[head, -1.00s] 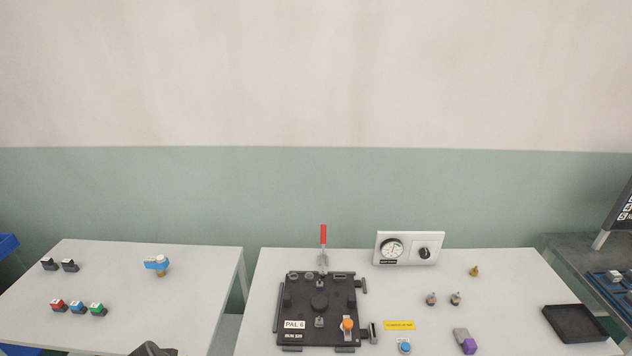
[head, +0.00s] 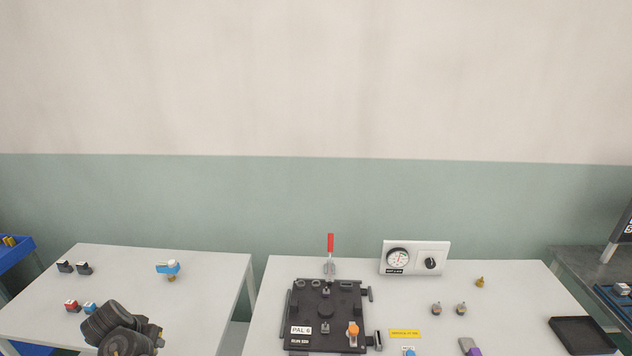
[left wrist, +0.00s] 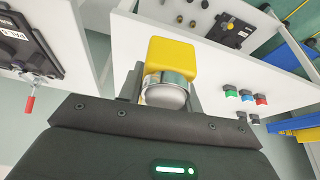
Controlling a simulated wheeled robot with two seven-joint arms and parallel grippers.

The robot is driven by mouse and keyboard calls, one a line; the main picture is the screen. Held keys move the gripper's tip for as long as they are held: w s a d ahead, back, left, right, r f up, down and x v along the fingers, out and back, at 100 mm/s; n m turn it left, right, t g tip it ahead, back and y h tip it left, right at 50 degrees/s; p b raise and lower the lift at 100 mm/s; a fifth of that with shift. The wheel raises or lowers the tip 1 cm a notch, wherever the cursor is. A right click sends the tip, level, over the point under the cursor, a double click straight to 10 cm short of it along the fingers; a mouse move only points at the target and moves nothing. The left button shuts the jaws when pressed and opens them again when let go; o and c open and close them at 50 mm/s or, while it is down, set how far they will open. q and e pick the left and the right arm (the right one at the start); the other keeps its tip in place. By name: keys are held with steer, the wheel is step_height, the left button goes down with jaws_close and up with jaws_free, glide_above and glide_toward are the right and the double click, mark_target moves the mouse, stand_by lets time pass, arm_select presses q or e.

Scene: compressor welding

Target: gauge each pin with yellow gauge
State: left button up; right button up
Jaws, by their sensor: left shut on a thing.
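In the left wrist view my left gripper (left wrist: 163,100) is shut on a yellow block with a shiny metal cylinder at its near end, seemingly the yellow gauge (left wrist: 173,58). In the head view only the dark end of my left arm shows over the left table, and the held gauge is hidden. A dark plate (left wrist: 226,32) with a yellow piece on it lies on the left table in the left wrist view. Several small dark fittings (left wrist: 191,23) stand beside it; I cannot tell if they are pins. My right gripper is out of view.
The black PAL 6 fixture (head: 307,313) with a red-handled clamp (head: 330,243) stands on the middle table. A dial box (head: 415,258), small brass fittings (head: 480,282) and a black tray (head: 583,336) are to its right. Red (head: 72,305) and blue-topped (head: 167,268) pieces stand on the left table.

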arm_select(q)
steer(key=w+a+r+n, duration=0.1)
steer(key=w+a+r, duration=0.1)
steer(key=a+r, duration=0.9)
steer(key=w+a+r+n, duration=0.1)
steer(key=w+a+r, duration=0.2)
steer(key=a+r, duration=0.75)
steer(key=w+f+y, duration=0.1)
steer(key=w+f, duration=0.2)
steer(key=w, duration=0.5)
steer(key=w+d+f, duration=0.2)
steer(key=w+d, duration=0.3)
steer(key=d, duration=0.6)
steer(key=s+d+f, duration=0.3)
steer(key=s+d, duration=0.2)
steer(key=d, duration=0.5)
steer(key=s+d+f, duration=0.3)
steer(key=s+d, duration=0.2)
steer(key=d, duration=0.5)
steer(key=s+d+r+m+h, duration=0.45)
steer(key=d+r+m, duration=0.55)
steer(key=d, duration=0.5)
steer(key=s+a+m+g, duration=0.15)
steer(key=s+m, duration=0.25)
steer(key=s, duration=0.7)
step_height(320, 180, down, 14)
steer(key=b, duration=1.3)
steer(key=shift+d+r+h+b, duration=0.15)
steer(key=shift+d+h+b, duration=0.15)
steer(key=shift+h, duration=0.05)
